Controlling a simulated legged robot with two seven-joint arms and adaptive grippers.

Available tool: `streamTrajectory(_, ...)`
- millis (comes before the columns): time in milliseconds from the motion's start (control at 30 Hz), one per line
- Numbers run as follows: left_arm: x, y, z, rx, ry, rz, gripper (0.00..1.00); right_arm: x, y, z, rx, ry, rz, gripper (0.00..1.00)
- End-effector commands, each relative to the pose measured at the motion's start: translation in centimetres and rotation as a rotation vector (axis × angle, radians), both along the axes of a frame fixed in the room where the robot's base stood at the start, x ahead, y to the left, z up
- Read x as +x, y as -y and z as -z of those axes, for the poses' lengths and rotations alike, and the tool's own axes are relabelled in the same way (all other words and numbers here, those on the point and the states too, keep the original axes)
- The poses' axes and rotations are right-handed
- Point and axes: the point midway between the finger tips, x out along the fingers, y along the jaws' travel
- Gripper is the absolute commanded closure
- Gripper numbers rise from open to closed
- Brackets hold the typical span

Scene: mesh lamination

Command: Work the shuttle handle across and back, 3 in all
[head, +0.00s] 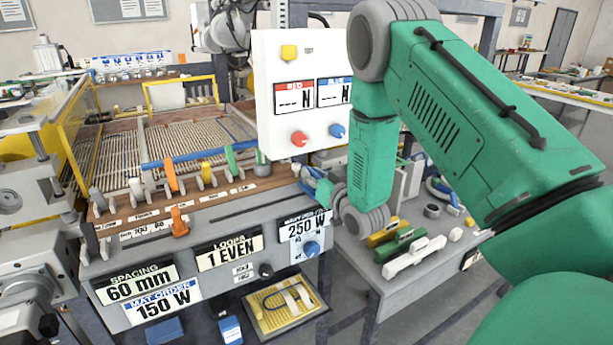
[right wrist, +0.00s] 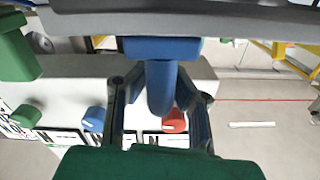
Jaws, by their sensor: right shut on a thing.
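The grey loom bench (head: 215,215) stands at the left and centre of the head view. A blue bar (head: 195,155) lies along its front, in front of the ribbed bed. My right gripper (head: 318,186) is at the right end of the bench front, small and partly hidden by my green arm. In the right wrist view its dark fingers (right wrist: 160,108) are on both sides of a blue handle (right wrist: 161,85) and shut on it. The handle hangs from a blue block (right wrist: 150,47) in this view. My left gripper is not in view.
A white panel (head: 280,75) with yellow, red and blue knobs stands upright behind the gripper. An orange clip (head: 179,222) sits on the bench front. A grey side table (head: 375,270) with green, yellow and white pieces is at the right, beneath my arm.

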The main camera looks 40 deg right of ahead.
Motion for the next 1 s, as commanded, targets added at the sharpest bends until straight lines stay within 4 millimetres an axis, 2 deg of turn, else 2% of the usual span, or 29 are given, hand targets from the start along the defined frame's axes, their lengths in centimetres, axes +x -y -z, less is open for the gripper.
streamTrajectory(133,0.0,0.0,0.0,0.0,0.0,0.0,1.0,-0.1,0.3,-0.1,-0.002,0.001,0.007,1.0)
streamTrajectory(167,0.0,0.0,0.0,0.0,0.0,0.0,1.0,-0.1,0.3,-0.1,-0.002,0.001,0.007,0.77)
streamTrajectory(200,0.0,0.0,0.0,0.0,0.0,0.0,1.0,-0.1,0.3,-0.1,-0.002,0.001,0.007,0.64)
streamTrajectory(500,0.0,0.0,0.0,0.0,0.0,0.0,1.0,0.0,0.1,-0.1,-0.001,0.001,0.003,0.64)
streamTrajectory(633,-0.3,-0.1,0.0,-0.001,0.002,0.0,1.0,-0.8,-0.2,-0.1,-0.003,0.0,0.003,0.64)
streamTrajectory(767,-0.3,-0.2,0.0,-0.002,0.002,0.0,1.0,-2.9,-0.7,-0.1,-0.001,-0.001,0.005,0.64)
streamTrajectory(1000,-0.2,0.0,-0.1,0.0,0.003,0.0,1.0,-7.9,-1.5,0.2,0.002,-0.003,0.006,0.64)
